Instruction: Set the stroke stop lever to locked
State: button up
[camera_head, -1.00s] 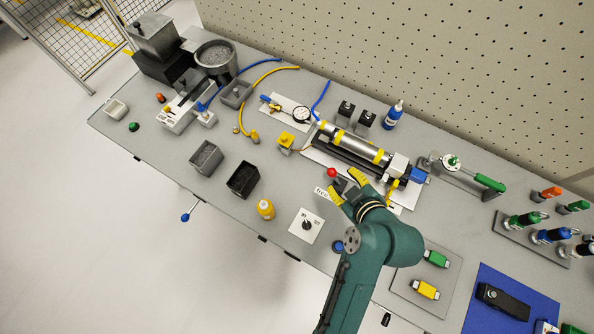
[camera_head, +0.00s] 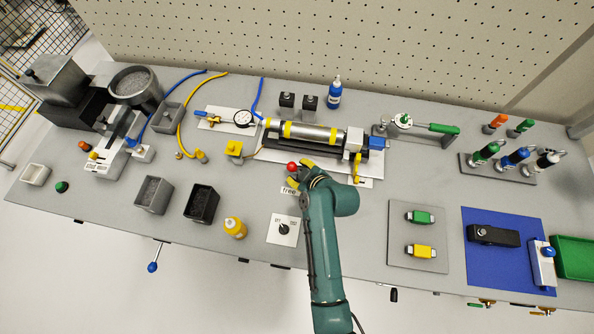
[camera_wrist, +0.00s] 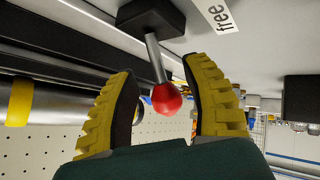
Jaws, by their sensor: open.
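The stroke stop lever is a metal rod with a red ball knob (camera_wrist: 166,98) on a dark block (camera_wrist: 150,18). In the wrist view the knob lies between the two yellow finger pads of my gripper (camera_wrist: 168,100), which are spread with visible gaps to the knob. In the head view the red knob (camera_head: 292,167) shows at the tip of my gripper (camera_head: 302,178). A white label reading "free" (camera_wrist: 222,14) is beside the lever's block. It also shows in the head view (camera_head: 289,191). A "locked" label is not visible, and my gripper covers part of the lever's base.
A silver cylinder with yellow bands (camera_head: 308,134) lies just behind my gripper.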

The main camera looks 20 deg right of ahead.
jog(key=shift+x, duration=0.8)
grip_shut()
jog(key=shift+s+d, duration=0.1)
